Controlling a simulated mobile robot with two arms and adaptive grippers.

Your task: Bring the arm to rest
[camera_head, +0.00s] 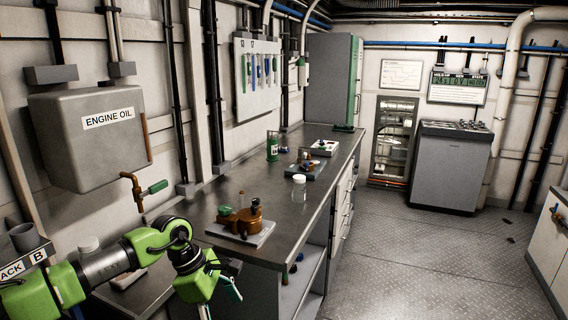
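My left arm, green and grey, comes in from the lower left in the head view and bends down at the front end of the workbench. My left gripper (231,280) is small and dark, beside the green wrist, at the bench's near front edge. Its fingers are partly hidden, and I cannot tell whether they are open or hold anything. My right arm and gripper are not in view.
The metal workbench (330,160) runs away along the left wall. A board with brown parts (238,222) lies near my gripper, with a clear jar (299,188) beyond. An engine oil tank (90,135) hangs at left. The floor (430,250) at right is clear.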

